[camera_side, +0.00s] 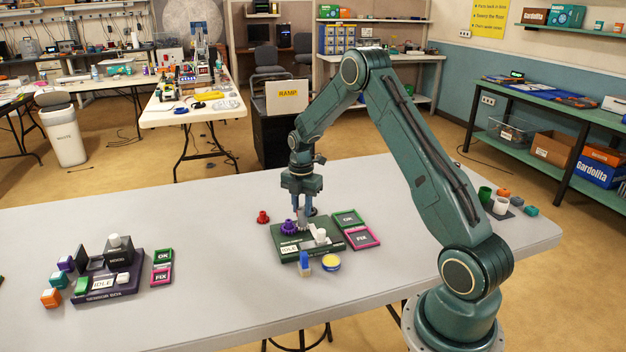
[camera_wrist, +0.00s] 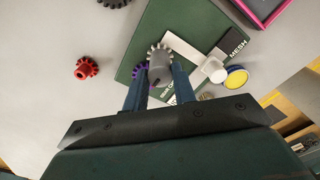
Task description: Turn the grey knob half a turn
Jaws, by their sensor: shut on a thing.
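The grey knob (camera_wrist: 160,66), with a toothed rim, stands on the green board (camera_wrist: 150,28) in the wrist view. My gripper (camera_wrist: 159,84) is shut on it, with one blue finger on each side. In the side view my gripper (camera_side: 302,208) points straight down over the green board (camera_side: 290,256), and its fingers partly hide the grey knob. A purple gear (camera_side: 288,227) sits on the board beside it, mostly hidden in the wrist view. How far the knob is turned cannot be told.
A white knob (camera_side: 321,236) stands on the board near an IDLE label (camera_side: 290,249). A red gear (camera_side: 263,217) lies left of it. Green and pink trays (camera_side: 362,238) lie right.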

